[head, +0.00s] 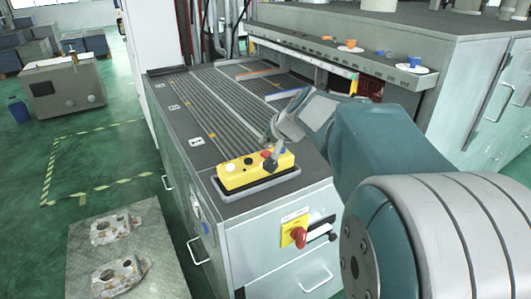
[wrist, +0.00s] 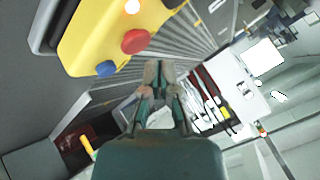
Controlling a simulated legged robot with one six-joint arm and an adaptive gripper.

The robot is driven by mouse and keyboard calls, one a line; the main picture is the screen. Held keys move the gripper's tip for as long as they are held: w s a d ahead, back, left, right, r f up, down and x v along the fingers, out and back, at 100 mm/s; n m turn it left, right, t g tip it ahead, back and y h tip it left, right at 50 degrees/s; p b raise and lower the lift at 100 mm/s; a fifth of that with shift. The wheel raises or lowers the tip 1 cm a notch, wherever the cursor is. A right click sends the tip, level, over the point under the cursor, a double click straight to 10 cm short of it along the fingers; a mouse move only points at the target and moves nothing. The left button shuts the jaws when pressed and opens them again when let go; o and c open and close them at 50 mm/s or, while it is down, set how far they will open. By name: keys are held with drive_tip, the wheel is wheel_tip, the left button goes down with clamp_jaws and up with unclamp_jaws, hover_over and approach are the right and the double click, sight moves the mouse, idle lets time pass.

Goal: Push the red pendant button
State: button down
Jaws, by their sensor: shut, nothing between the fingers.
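The yellow pendant box (head: 240,177) lies on the front corner of the grey cabinet top, and it fills the upper left of the wrist view (wrist: 84,38). Its red button (wrist: 136,41) is round and raised, between a lit white button (wrist: 132,6) and a blue button (wrist: 106,69). My gripper is shut and empty, pointing down at the pendant's right end. In the wrist view the fingertips (wrist: 161,66) appear below and right of the red button. Contact cannot be told.
A red knob on a yellow plate (head: 299,236) is on the cabinet front. A shelf (head: 340,53) with orange and blue cups stands behind. Metal castings (head: 115,229) lie on a plate at lower left. The ribbed cabinet top (head: 205,105) is mostly clear.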

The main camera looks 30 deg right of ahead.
sight(265, 155)
drive_tip(key=shift+r, duration=2.3)
drive_tip(key=shift+s+a, duration=0.25)
drive_tip(key=shift+a, duration=0.1)
drive_tip(key=s+a+f+n+g, duration=0.1)
drive_tip(key=s+a+f+n, duration=0.1)
drive_tip(key=s, duration=0.6)
drive_tip(key=s+a+f+n+g, duration=0.1)
drive_tip(key=s+a+f+n, duration=0.2)
drive_tip(key=s+a+f, duration=0.2)
drive_tip(key=s+a+f+n+g+h, duration=0.1)
drive_tip(key=s+a+f+n, duration=0.1)
drive_tip(key=s+a, duration=0.4)
drive_tip(key=s+f, duration=0.1)
drive_tip(key=s, duration=0.4)
drive_tip(key=shift+s+a+f+g, duration=0.3)
drive_tip(key=shift+a+f, duration=0.05)
